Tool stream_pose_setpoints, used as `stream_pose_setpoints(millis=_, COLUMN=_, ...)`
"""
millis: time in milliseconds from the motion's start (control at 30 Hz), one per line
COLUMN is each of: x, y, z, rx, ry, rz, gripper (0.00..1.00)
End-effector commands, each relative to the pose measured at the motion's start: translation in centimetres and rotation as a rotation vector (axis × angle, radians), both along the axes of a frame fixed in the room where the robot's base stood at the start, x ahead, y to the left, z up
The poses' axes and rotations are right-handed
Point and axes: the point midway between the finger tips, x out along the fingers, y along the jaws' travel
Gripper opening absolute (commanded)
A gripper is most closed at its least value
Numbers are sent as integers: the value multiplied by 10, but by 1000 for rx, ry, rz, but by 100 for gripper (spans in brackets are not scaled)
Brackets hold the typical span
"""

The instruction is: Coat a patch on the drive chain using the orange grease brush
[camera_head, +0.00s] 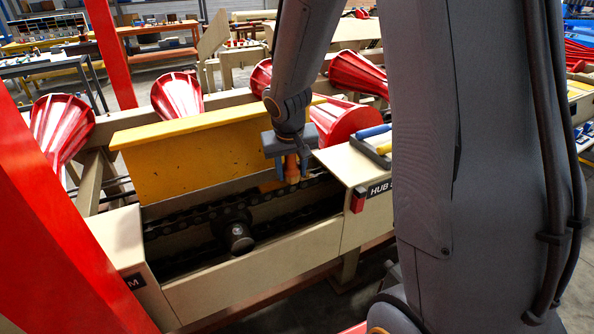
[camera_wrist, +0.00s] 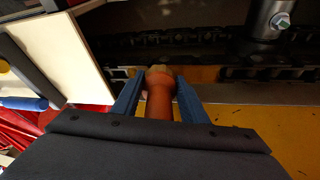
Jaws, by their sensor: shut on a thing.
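My gripper (camera_head: 291,164) is shut on the orange grease brush (camera_head: 292,171), which points down at the right part of the open chain trough. The brush tip is at or close to the chain near the trough's right end. I cannot tell whether it touches.
A yellow raised cover (camera_head: 190,155) stands behind the trough. A sprocket shaft (camera_head: 238,238) sticks out at mid-trough. Red ribbed rollers (camera_head: 178,94) stand behind.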

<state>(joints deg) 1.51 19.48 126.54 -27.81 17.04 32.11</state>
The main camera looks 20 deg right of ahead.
Motion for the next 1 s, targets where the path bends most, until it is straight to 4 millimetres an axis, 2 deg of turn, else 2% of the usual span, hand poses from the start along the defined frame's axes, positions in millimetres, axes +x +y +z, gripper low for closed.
stream_pose_setpoints(millis=433, x=-2, y=30, z=0, rx=0, ry=-1, rz=-16, gripper=17)
stream_pose_setpoints(millis=1000, x=0, y=-9, z=1, rx=0, ry=-1, rz=5, gripper=17)
